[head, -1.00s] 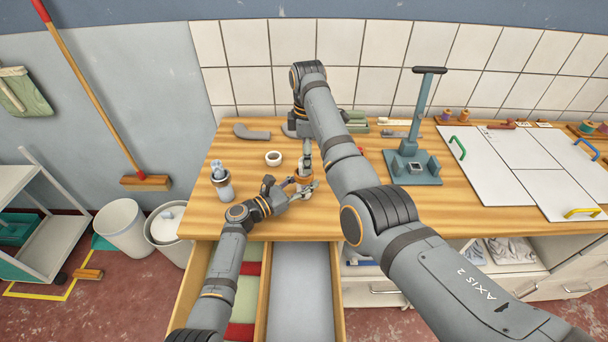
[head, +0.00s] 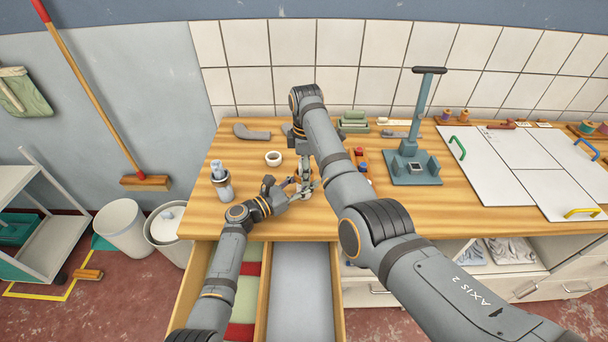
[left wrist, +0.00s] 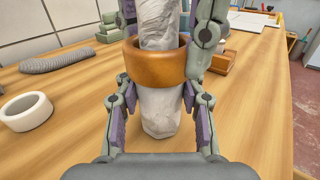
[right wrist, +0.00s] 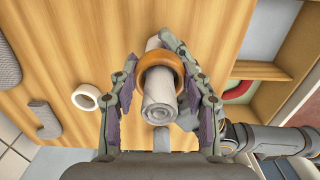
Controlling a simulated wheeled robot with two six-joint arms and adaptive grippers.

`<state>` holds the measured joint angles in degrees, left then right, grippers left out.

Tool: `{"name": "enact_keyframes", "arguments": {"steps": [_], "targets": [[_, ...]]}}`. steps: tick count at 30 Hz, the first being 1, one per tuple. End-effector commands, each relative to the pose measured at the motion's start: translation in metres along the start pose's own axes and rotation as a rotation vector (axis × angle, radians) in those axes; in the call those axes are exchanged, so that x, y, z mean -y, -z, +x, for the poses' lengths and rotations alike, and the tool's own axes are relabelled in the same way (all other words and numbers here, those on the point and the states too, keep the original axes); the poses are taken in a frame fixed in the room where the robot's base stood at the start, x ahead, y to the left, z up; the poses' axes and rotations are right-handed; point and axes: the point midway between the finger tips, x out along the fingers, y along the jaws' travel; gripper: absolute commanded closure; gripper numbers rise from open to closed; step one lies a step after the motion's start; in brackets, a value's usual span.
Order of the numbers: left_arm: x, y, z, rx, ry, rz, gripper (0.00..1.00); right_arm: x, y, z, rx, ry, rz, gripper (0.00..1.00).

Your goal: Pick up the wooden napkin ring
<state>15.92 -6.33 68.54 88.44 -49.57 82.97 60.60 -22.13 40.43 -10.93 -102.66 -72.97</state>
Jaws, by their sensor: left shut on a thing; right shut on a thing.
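A wooden napkin ring (left wrist: 155,64), orange-brown, sits around a pale grey rolled napkin (left wrist: 160,112). The roll stands nearly upright and shows above and below the ring. My left gripper (head: 296,190) is at the roll from the front, shut on it just below the ring, one finger on each side in the left wrist view (left wrist: 157,95). My right gripper (head: 305,184) comes from above and is shut on the ring. In the right wrist view its fingers flank the ring (right wrist: 160,66) and the roll's end (right wrist: 159,110). Ring and roll are mostly hidden in the head view.
A grey curved piece (head: 251,132) lies behind. A blue-grey press stand (head: 413,168) stands right of my right arm. An open drawer (head: 302,300) is below the front edge.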

Motion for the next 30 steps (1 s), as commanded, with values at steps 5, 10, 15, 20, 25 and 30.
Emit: {"name": "enact_keyframes", "arguments": {"steps": [5,10,15,20,25,30], "targets": [[0.0,0.0,0.0,0.0,0.0,0.0,0.76,0.0,0.0,-0.002,0.0,-0.001,0.0,0.73],[0.0,0.0,0.0,0.0,0.0,0.0,0.76,-0.001,0.001,-0.029,-0.001,-0.005,0.0,0.73],[0.0,0.0,0.0,0.0,0.0,0.0,0.76,-0.001,0.0,-0.069,-0.001,-0.004,-0.001,0.73],[0.0,0.0,0.0,0.0,0.0,0.0,0.76,-0.001,0.0,-0.093,0.0,-0.003,0.0,0.73],[0.0,0.0,0.0,0.0,0.0,0.0,0.76,0.0,0.0,-0.101,0.0,0.0,0.0,0.73],[0.0,0.0,0.0,0.0,0.0,0.0,0.76,0.0,0.0,-0.1,0.0,0.0,0.0,0.73]]}}
